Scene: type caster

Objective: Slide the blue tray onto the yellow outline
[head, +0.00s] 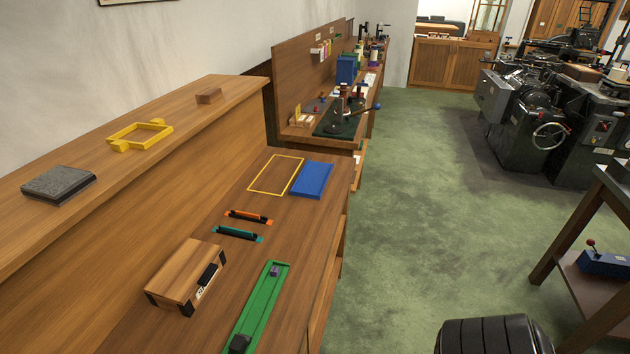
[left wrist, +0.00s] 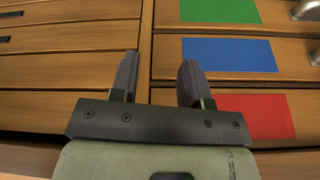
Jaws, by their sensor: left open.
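The blue tray (head: 312,180) lies flat on the wooden bench, to the right of the yellow outline (head: 276,174). The outline is an empty rectangle on the bench top, and the tray's left edge is close beside it. My left gripper (left wrist: 158,75) shows in the left wrist view, open, with nothing between its two dark fingers. It faces wooden drawer fronts with green, blue and red panels. The tray and the outline are not in that view. Neither gripper shows in the head view.
On the same bench are an orange holder (head: 248,217), a teal holder (head: 238,233), a wooden case (head: 187,274) and a green channel (head: 262,304). A raised shelf (head: 110,175) runs along the left.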

